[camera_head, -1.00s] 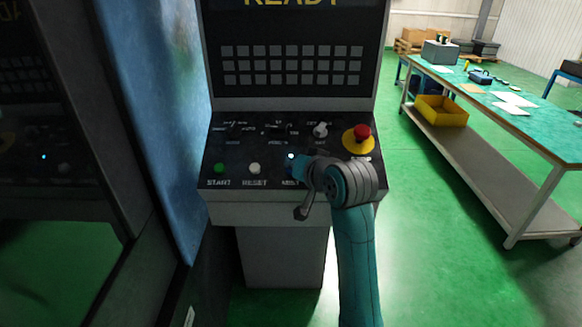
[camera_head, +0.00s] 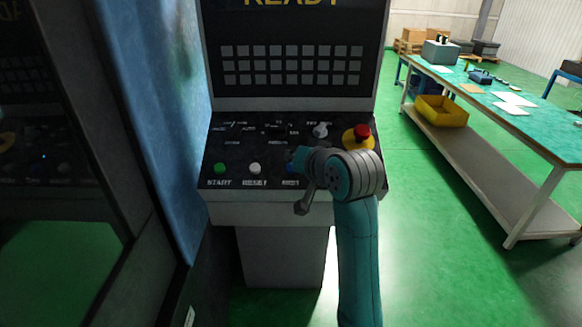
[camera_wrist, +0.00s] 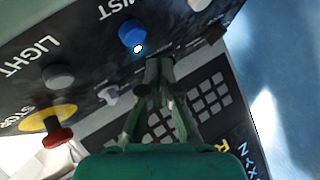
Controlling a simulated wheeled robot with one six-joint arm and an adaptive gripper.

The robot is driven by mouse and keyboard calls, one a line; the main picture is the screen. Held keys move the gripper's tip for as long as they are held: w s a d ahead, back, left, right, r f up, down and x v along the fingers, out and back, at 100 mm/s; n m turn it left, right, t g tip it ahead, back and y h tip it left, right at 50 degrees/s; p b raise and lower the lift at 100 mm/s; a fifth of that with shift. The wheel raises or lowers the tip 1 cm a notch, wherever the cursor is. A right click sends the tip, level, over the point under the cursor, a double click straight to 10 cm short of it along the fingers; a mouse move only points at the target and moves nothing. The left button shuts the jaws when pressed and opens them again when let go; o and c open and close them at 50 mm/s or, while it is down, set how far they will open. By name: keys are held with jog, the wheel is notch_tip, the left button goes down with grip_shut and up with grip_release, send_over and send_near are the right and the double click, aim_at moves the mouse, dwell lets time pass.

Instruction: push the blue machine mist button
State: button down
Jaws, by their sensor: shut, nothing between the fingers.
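The blue mist button (camera_wrist: 131,33) is on the dark control panel, next to the word MIST, with a small bright spot at its edge. My gripper (camera_wrist: 160,65) is shut and empty. In the wrist view its fingertips are beside the blue button, a little below and to the right of it in the picture. I cannot tell how high they are above the panel.
The panel also has a green start button (camera_head: 220,168), a white reset button (camera_head: 254,168), a grey light button (camera_wrist: 57,76) and a red stop knob (camera_head: 362,132) on yellow. A screen (camera_head: 292,55) stands behind. A workbench (camera_head: 470,90) is at right, with green floor between.

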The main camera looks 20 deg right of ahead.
jog(key=shift+s+a+r, duration=0.1)
jog(key=shift+s+r, duration=0.2)
jog(key=shift+r, duration=0.35)
jog(key=shift+s+a+r, duration=0.1)
jog(key=shift+s+r, duration=0.2)
jog(key=shift+r, duration=0.35)
jog(key=shift+s+a+r, duration=0.1)
jog(key=shift+s+r, duration=0.2)
jog(key=shift+r, duration=0.35)
